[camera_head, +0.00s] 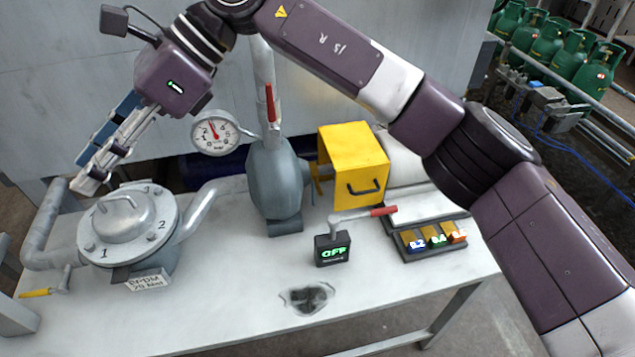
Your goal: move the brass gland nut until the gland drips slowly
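A small brass-yellow piece (315,182) shows between the grey pump (275,180) and the yellow guard box (355,160). It may be the gland nut, but the guard partly hides that area, and no drip can be made out. My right gripper (88,185) hangs at the left, fingers pointing down and left, just above and behind the round lidded pot (128,225). It is far left of the brass piece. Its fingers overlap from this side, so their gap is unclear, and no held thing can be made out. My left gripper is out of view.
A pressure gauge (214,132) and a red-handled valve (270,103) stand by the pump. A black switch box (332,249) reads OFF, with a red-handled lever (365,214) behind it. A tray (432,253) holds labelled blocks.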

